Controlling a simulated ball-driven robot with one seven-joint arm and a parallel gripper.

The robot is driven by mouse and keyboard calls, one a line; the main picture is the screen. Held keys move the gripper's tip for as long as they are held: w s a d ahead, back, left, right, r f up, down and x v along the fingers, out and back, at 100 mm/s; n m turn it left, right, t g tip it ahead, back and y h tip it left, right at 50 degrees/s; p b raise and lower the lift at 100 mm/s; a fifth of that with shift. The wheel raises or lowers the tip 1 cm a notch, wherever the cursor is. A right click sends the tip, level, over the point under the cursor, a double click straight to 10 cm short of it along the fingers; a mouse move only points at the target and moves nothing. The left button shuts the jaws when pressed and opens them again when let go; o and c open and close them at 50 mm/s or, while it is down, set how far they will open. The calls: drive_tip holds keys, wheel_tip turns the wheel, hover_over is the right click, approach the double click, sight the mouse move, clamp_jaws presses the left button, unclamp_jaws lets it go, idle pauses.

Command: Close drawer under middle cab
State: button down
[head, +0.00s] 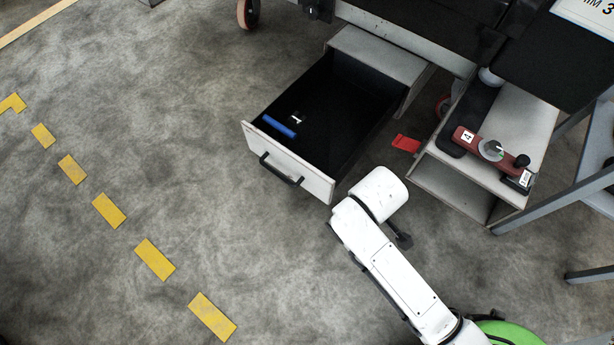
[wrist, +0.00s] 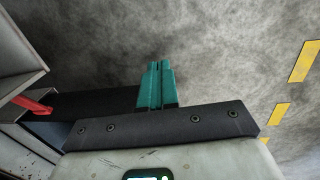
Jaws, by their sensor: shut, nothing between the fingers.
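The drawer (head: 319,182) is pulled far out from its housing under the cab in the head view. It has a pale front, a black bar handle (head: 281,170) and a black inside. A blue cylinder-like item (head: 279,127) and a small white item (head: 296,118) lie in it near the front. My white arm reaches up to just right of the drawer's front corner; my gripper's fingers are not clear there. In the wrist view, my gripper (wrist: 156,65) has teal fingers pressed together, empty, above the floor. The drawer's handle cannot be made out in the wrist view.
A red flap (head: 406,143) sticks out between the drawer and a grey open-fronted housing (head: 463,187) at the right; it also shows in the wrist view (wrist: 32,105). Grey steps (head: 560,205) stand at the far right. Floor left of the drawer is clear, with yellow dashes (head: 109,211).

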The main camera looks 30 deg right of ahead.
drive_tip(key=w+a+r+n+t+h+p, duration=0.35)
drive_tip(key=w+a+n+h+p, duration=0.5)
drive_tip(key=w+a+n, duration=0.85)
drive_tip(key=n+b, duration=0.1)
drive_tip(key=b, duration=0.4)
approach(309, 171)
drive_tip(key=shift+g+y, duration=0.35)
drive_tip(key=shift+y, duration=0.1)
drive_tip(key=shift+w+d+r+x, duration=0.1)
drive_tip(key=shift+x, duration=0.9)
drive_tip(key=shift+w+d+r+x, duration=0.1)
drive_tip(key=shift+x, duration=0.9)
drive_tip(key=shift+w+d+r+x, duration=0.1)
drive_tip(key=shift+x, duration=0.9)
